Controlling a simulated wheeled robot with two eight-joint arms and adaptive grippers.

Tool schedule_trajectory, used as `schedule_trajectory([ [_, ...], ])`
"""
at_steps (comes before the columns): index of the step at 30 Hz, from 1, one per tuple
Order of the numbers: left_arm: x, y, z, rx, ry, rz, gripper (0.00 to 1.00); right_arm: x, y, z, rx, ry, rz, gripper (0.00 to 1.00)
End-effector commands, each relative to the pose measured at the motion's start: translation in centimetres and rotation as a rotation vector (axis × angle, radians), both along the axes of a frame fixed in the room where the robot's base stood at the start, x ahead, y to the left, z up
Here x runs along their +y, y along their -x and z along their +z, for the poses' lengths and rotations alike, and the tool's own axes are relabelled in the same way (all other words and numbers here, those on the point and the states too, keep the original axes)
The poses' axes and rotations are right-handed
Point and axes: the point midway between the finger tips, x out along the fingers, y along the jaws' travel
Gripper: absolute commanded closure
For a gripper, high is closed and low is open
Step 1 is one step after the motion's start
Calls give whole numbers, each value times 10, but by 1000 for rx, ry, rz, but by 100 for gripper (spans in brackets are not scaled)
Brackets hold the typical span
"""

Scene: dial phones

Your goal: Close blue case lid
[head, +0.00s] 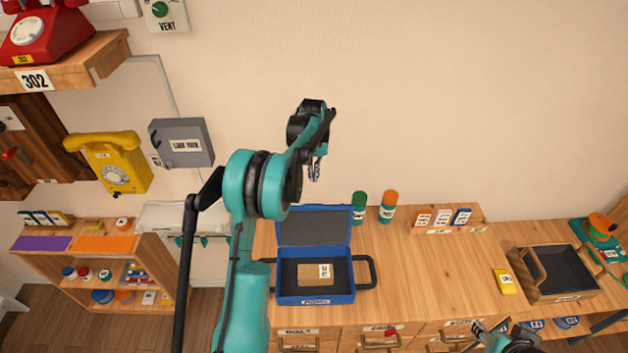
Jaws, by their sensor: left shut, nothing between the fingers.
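The blue case (315,299) stands on the wooden bench with its lid (314,227) raised at the back, leaning toward the wall. A brown box with a white label (316,274) lies inside the dark interior. My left gripper (314,175) is shut and empty, above and behind the lid and apart from it as far as the view shows. My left arm passes just left of the case and covers some of the bench there. My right gripper (490,335) is at the lower right edge, partly in view; its finger state is unclear.
A green canister (359,207) and an orange-topped canister (387,207) stand right of the lid. A wooden rack with cards (444,219) is farther right, then a yellow box (504,281) and a dark tray with wooden handles (536,296). The bench middle is clear.

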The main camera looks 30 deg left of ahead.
Motion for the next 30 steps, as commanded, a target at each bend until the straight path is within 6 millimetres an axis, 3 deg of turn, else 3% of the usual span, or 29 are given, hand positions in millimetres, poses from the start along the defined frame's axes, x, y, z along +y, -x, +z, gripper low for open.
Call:
schedule_trajectory([
  [12, 0, -2, -87, -1, -1, -1, 100, 0, 0, -7, 0, 0, 0, 60],
  [19, -16, 25, -72, -1, -1, -2, 100, 0, 0, -4, 0, 0, 0, 60],
  [30, -19, 31, -70, -2, -1, -2, 100, 0, 0, -4, 0, 0, 0, 60],
])
